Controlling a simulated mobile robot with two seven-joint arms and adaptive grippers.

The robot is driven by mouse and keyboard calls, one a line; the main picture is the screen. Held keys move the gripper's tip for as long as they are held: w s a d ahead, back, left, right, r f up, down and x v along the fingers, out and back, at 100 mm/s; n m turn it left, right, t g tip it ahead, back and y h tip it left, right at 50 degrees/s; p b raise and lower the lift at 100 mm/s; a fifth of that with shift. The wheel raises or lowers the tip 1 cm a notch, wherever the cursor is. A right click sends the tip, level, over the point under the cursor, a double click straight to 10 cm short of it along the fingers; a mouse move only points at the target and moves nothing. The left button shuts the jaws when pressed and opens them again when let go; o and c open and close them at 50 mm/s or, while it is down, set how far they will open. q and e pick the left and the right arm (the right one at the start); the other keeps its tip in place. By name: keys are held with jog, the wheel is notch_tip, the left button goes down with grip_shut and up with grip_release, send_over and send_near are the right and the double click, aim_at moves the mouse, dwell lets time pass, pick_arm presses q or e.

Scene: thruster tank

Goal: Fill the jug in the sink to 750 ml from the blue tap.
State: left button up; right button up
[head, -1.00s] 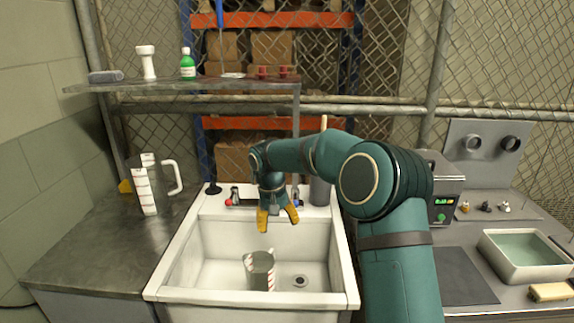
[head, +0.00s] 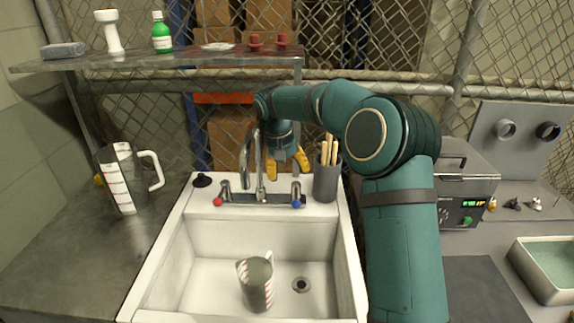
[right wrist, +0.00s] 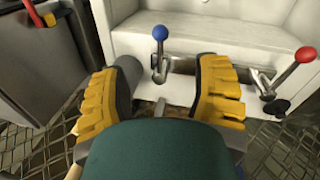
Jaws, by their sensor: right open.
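The jug (head: 257,283) with red-and-white markings stands upright in the sink (head: 182,270), left of the drain; its fill level cannot be read. The tap's curved metal spout (head: 245,160) rises behind the basin, and no stream shows. The blue tap handle (head: 296,203) is at the right, the red one (head: 217,201) at the left. My right gripper (head: 293,170), with yellow fingers, is open and empty behind and above the blue handle. In the right wrist view the blue knob (right wrist: 160,33) shows beyond the gap between the fingers (right wrist: 157,75). My left gripper is out of view.
A grey holder with wooden handles (head: 327,180) stands close right of the blue handle and my right fingers. A clear measuring jug (head: 122,180) stands on the left counter. A dark stopper (head: 202,180) sits on the sink's back ledge.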

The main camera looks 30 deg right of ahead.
aim_at(295, 201)
jog(key=f+b, duration=0.1)
jog(key=f, duration=0.3)
jog(key=d+f, duration=0.1)
jog(key=f, duration=0.3)
jog(key=d+f+b, duration=0.1)
jog(key=f, duration=0.3)
jog(key=shift+s+d+f+b, duration=0.1)
jog(key=shift+s+b, duration=0.25)
jog(key=shift+s, duration=0.05)
jog(key=shift+o, duration=0.2)
grip_shut()
